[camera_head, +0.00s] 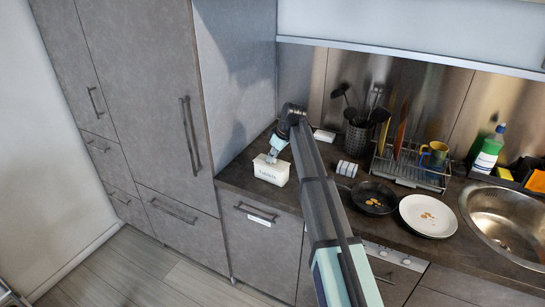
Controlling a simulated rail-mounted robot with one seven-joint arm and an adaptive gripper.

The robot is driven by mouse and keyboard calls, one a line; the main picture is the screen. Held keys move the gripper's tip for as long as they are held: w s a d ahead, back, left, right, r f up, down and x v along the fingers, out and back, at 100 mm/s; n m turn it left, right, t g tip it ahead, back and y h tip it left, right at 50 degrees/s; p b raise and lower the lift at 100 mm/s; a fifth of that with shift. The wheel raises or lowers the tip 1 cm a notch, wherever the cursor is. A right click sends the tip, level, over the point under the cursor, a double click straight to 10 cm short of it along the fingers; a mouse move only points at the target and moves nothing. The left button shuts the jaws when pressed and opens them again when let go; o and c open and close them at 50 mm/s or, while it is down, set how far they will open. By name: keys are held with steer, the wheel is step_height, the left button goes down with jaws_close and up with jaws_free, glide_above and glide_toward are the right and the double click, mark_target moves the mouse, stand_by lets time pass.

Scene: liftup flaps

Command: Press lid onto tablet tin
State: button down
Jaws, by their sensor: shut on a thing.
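The white tablet tin (271,174), with "Tablets" written on its front, stands on the dark worktop at the left end, near the front edge. My gripper (271,158) reaches down to the top of the tin from behind and is shut on the lid, a pale piece at the tin's top. The lid is small here and partly covered by the fingers. I cannot tell whether it sits flat on the rim or is tilted.
A tall cabinet side stands just left of the tin. My arm crosses the worktop. To its right are a pan (374,197), a white plate (428,216), a dish rack (410,170) and a sink (505,222). A utensil holder (358,138) stands behind.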

stand_by(0.3)
steer(key=c, duration=1.1)
jaws_free()
steer(key=o, duration=0.5)
steer(key=shift+c, duration=0.2)
steer(key=shift+r, duration=0.1)
steer(key=shift+r+p, duration=1.65)
steer(key=shift+r, duration=1.75)
jaws_close()
